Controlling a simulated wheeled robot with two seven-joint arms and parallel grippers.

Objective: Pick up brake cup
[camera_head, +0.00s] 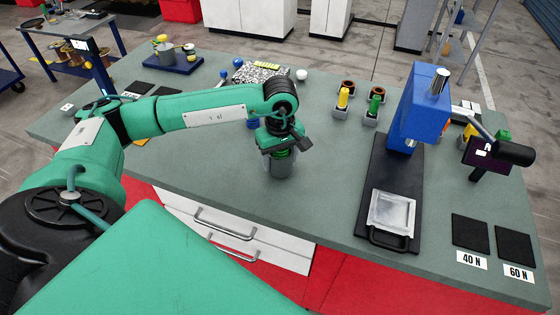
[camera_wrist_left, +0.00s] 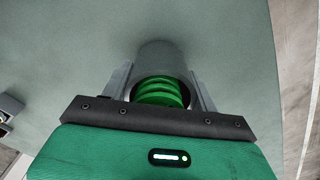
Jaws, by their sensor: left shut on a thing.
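My left gripper (camera_head: 281,153) is shut on a grey brake cup (camera_head: 283,169) near the middle of the bench. The cup hangs upright below the gripper, and I cannot tell whether its base touches the bench top. In the left wrist view the gripper's two fingers (camera_wrist_left: 161,92) lie on either side of the grey cup (camera_wrist_left: 166,55). A green coil spring (camera_wrist_left: 160,92) shows in the cup's open end. My right gripper is not in view.
A blue press (camera_head: 420,105) on a black base stands right of the cup, with a metal tray (camera_head: 392,213) in front. Mats marked 40 N (camera_head: 470,231) and 60 N (camera_head: 515,245) lie front right. Yellow (camera_head: 343,97) and green (camera_head: 376,103) springs stand behind. The bench between cup and press is clear.

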